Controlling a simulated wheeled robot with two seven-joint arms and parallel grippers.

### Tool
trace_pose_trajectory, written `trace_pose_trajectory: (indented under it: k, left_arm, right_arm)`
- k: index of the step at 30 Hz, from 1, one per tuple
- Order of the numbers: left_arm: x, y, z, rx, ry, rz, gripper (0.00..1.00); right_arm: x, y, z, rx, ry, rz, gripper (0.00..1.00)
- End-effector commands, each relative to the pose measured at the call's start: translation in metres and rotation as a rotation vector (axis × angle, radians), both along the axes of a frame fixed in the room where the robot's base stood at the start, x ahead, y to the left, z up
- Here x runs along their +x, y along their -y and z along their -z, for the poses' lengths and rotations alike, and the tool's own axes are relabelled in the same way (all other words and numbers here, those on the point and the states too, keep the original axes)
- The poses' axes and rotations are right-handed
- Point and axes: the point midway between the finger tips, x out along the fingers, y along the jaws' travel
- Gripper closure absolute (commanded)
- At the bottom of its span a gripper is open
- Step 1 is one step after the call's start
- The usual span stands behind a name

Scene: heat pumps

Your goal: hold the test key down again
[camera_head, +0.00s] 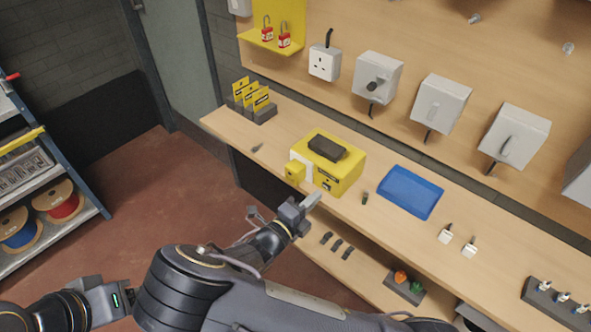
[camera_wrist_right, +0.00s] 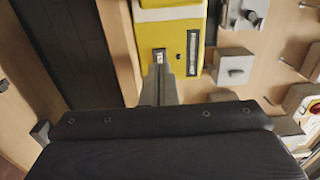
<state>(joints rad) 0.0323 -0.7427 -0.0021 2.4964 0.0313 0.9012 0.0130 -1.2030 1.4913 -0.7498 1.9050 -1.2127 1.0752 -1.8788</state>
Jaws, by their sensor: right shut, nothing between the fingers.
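The yellow tester (camera_head: 345,175) with a black block on top stands at the front edge of the wooden bench. In the right wrist view the yellow front face (camera_wrist_right: 178,35) shows a small pale key (camera_wrist_right: 159,56) in a dark surround and a dark slot to its right. My right gripper (camera_head: 315,198) is shut and empty, its tips just in front of that face. In the wrist view its fingertips (camera_wrist_right: 163,70) reach up to just below the key; I cannot tell whether they touch it. My left gripper's body (camera_head: 100,298) shows at the lower left; its fingers are hidden.
A blue mat or tray (camera_head: 410,192) lies to the right of the tester. Yellow cards in a dark holder (camera_head: 262,112) stand to its left. Grey boxes (camera_head: 440,103) hang on the back panel. A lower shelf (camera_head: 365,278) lies under the bench top.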

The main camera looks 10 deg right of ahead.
Motion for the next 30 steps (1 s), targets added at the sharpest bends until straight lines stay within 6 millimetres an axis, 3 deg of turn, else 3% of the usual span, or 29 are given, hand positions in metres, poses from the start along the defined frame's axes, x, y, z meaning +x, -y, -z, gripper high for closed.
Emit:
trace_pose_trajectory:
  k: [15,30]
  left_arm:
    - [0.000,0.000,-0.013,0.000,0.000,0.000,0.44]
    - [0.000,0.000,-0.013,0.000,0.000,0.000,0.44]
  right_arm:
    - [-0.024,-0.032,-0.001,-0.001,0.001,-0.001,1.00]
    - [-0.027,-0.034,0.000,0.000,0.000,0.000,1.00]
